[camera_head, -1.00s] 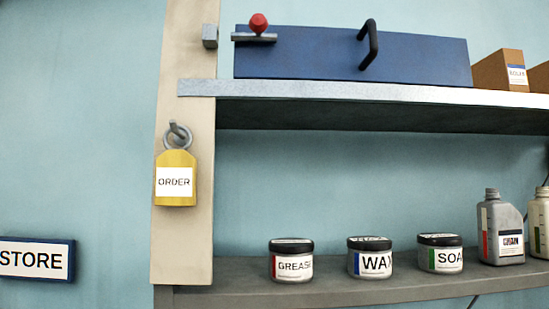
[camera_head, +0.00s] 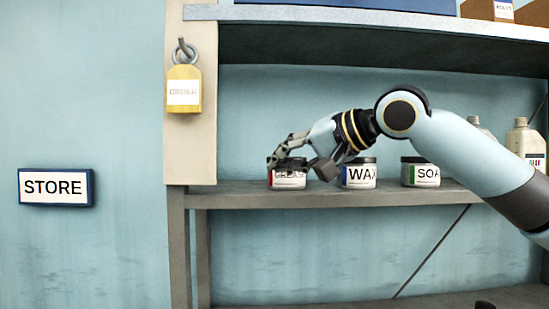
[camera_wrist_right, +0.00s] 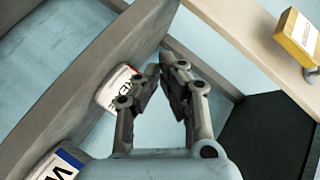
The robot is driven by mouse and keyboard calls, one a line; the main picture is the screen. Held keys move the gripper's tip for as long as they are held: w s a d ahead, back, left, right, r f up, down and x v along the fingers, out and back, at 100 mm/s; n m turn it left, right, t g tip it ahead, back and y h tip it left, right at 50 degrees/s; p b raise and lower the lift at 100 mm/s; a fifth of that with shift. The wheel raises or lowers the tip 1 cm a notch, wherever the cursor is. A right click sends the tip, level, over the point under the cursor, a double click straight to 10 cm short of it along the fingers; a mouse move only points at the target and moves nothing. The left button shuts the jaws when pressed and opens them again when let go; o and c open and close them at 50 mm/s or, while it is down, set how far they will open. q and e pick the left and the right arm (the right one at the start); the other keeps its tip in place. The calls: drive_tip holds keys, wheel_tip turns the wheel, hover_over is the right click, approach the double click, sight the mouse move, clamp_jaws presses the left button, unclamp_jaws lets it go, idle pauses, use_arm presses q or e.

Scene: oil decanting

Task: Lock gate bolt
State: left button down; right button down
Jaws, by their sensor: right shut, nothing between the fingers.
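The blue gate panel (camera_head: 375,3) shows only as a thin strip at the top edge of the head view. Its bolt with the red knob is out of view. My right gripper (camera_head: 277,156) is in front of the grease tin on the lower shelf, well below the panel. It is shut and empty; its fingers also show in the wrist view (camera_wrist_right: 160,76). The gate and bolt do not show in the wrist view. My left gripper is not in view.
A yellow order tag (camera_head: 184,96) hangs on the pale post (camera_head: 203,145). The grease tin (camera_head: 290,181), wax tin (camera_head: 359,177) and soap tin (camera_head: 420,174) stand on the lower shelf (camera_head: 240,197). The upper shelf edge (camera_head: 360,17) overhangs them. The wall left of the post is clear except for the STORE sign (camera_head: 56,187).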

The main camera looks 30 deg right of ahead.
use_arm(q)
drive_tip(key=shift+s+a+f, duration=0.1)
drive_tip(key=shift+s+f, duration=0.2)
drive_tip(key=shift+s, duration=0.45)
use_arm(e)
drive_tip(key=s+r+m+t+y, duration=0.1)
drive_tip(key=s+r, duration=0.3)
drive_tip(key=r, duration=0.7)
drive_tip(key=s+d+r+m+t+y, duration=0.1)
drive_tip(key=s+r+m+t, duration=0.1)
drive_tip(key=r, duration=0.9)
drive_tip(key=s+d+r+m+t+y, duration=0.1)
drive_tip(key=s+r+m, duration=0.3)
drive_tip(key=r, duration=0.8)
drive_tip(key=shift+s+d+t+y, duration=0.25)
drive_tip(key=shift+s+t+y, duration=0.05)
drive_tip(key=shift+s, duration=0.55)
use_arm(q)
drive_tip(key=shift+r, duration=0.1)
use_arm(e)
drive_tip(key=shift+r, duration=0.1)
